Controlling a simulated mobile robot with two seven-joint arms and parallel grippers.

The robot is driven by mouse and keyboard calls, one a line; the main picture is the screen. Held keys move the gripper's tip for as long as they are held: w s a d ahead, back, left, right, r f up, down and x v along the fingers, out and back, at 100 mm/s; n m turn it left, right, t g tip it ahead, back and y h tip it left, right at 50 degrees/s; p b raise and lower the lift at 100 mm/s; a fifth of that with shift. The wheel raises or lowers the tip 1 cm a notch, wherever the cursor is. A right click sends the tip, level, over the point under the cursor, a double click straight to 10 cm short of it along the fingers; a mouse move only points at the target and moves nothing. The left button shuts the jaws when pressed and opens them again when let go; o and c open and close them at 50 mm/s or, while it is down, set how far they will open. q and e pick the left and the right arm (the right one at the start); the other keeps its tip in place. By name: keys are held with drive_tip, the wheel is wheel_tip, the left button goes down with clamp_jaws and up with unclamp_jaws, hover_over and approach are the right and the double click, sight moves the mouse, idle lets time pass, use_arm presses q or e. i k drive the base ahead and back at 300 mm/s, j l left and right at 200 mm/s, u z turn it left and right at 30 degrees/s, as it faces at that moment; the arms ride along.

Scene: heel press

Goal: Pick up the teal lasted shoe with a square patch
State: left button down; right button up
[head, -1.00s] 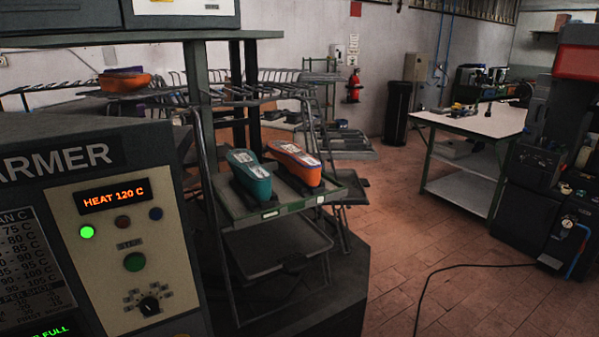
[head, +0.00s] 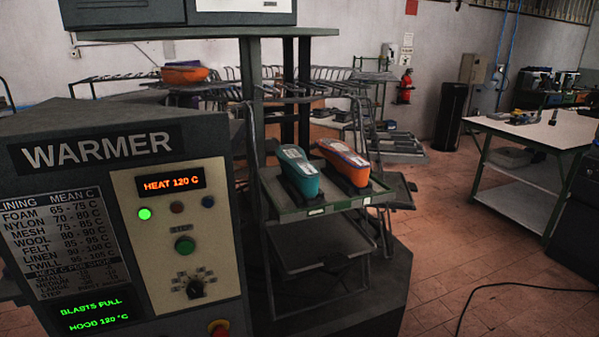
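A teal lasted shoe (head: 299,173) sits on a dark support on a green-edged tray (head: 317,211) of the rack, in the middle of the head view. A pale patch shows on its top, but its shape is too small to tell. An orange shoe (head: 345,162) with a pale patch stands just right of it on the same tray, with a narrow gap between them. Neither of my grippers is in view.
The warmer (head: 120,190) with its lit panel fills the left foreground. Another orange shoe (head: 185,74) is farther back on the rack. A work table (head: 540,130) stands at right. Brick-coloured floor (head: 450,240) is open between, with a black cable (head: 500,288) across it.

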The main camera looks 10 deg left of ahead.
sight(304, 176)
drive_tip(key=i+l+u, duration=0.1)
drive_tip(key=l, duration=0.25)
drive_tip(key=i+l+u, duration=0.1)
drive_tip(key=l, duration=0.25)
drive_tip(key=i+l+u, duration=0.1)
drive_tip(key=i+l, duration=0.3)
drive_tip(key=l, duration=0.35)
drive_tip(key=u, duration=0.05)
